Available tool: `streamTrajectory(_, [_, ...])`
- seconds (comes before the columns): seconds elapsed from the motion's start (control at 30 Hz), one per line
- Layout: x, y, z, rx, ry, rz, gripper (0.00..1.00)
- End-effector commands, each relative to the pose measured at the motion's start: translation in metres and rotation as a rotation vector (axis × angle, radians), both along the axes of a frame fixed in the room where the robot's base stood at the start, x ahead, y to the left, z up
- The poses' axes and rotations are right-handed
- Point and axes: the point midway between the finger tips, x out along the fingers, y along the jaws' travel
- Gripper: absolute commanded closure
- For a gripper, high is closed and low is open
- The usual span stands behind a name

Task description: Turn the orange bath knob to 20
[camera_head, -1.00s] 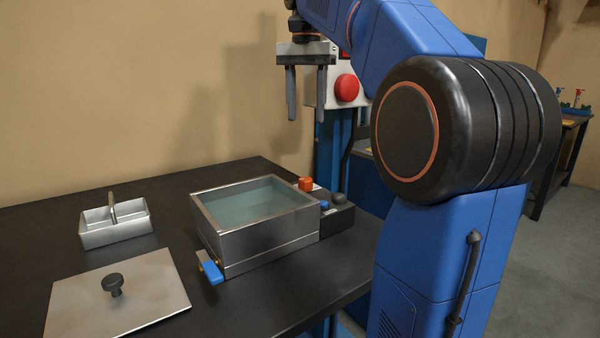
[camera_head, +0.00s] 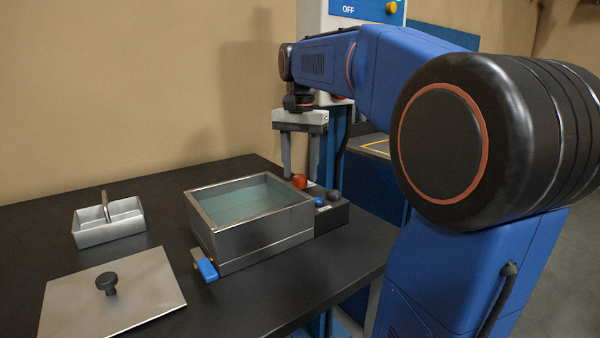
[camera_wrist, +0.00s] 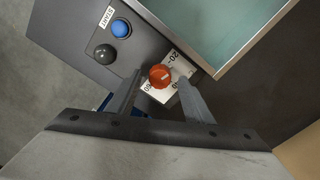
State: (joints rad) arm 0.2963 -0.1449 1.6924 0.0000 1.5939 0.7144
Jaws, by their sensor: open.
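The orange bath knob (camera_head: 299,181) sits on the dark control box (camera_head: 332,213) at the right side of the steel bath. In the wrist view the knob (camera_wrist: 160,76) lies between and just beyond the fingertips, on a white dial plate (camera_wrist: 172,80) with a printed 20 and other marks partly hidden by the knob and fingers. The knob's pointer direction is hard to tell. My gripper (camera_head: 301,178) points down, open, with its fingers to either side of the knob. It also shows in the wrist view (camera_wrist: 160,74). I cannot tell whether either finger touches the knob.
The water-filled steel bath (camera_head: 205,226) stands close beside the knob. A blue START button (camera_wrist: 121,28) and a dark round knob (camera_wrist: 105,54) share the control box. A blue-handled drain valve (camera_head: 206,268), metal basket (camera_head: 108,234) and lid (camera_head: 120,305) are on the black table.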

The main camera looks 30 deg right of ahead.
Motion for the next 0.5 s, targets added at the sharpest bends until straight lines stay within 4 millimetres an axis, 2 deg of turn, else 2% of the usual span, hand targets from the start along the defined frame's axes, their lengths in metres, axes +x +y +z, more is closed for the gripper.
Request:
streamTrajectory(0.2, [-0.0003,0.0001,-0.0114,0.000,0.000,0.000,0.53])
streamTrajectory(0.47, [-0.0001,0.0000,-0.0119,0.000,0.000,0.000,0.53])
streamTrajectory(0.5, [-0.0001,0.0000,-0.0119,0.000,0.000,0.000,0.63])
